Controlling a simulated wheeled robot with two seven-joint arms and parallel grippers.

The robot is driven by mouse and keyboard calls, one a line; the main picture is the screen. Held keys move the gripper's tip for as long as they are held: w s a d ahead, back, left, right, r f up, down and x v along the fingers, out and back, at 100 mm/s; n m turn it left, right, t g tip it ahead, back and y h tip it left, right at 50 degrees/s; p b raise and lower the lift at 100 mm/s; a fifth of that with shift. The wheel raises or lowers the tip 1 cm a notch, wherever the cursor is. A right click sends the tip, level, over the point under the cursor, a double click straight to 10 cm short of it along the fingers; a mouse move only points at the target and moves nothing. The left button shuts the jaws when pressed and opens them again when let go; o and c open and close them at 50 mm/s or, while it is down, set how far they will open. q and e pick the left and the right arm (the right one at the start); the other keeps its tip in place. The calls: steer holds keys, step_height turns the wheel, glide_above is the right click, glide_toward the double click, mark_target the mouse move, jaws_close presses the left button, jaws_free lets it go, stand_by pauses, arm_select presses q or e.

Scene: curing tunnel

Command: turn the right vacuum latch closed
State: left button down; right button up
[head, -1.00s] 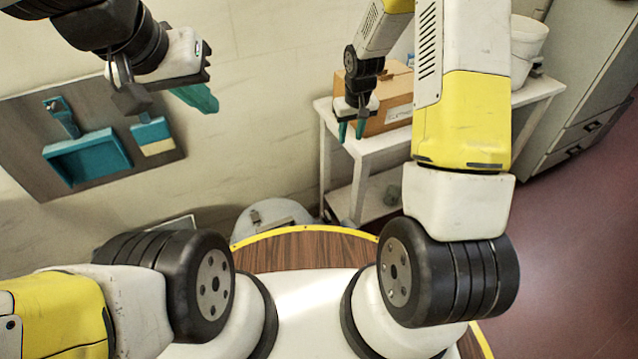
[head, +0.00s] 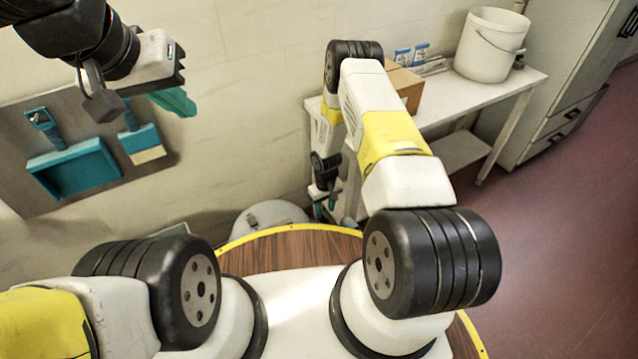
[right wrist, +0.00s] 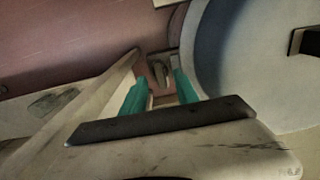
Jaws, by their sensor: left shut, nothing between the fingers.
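I cannot make out the right vacuum latch for certain in either view. In the right wrist view, a small metallic piece (right wrist: 160,72) shows just beyond my right fingertips; I cannot tell whether it is the latch. My right gripper (right wrist: 163,86) has its two teal fingers apart, with nothing clearly held. In the head view the right gripper (head: 326,207) hangs low beside the white table, partly hidden by my arm. My left gripper (head: 175,102) is shut and empty, raised at the upper left in front of the wall.
A large pale round body (right wrist: 265,60) stands close at the right in the wrist view. A white table (head: 480,97) carries a cardboard box (head: 405,85) and a white bucket (head: 490,45). A tool board (head: 80,195) hangs at left.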

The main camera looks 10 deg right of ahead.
mark_target(323, 216)
steer(key=shift+f, duration=1.35)
jaws_close()
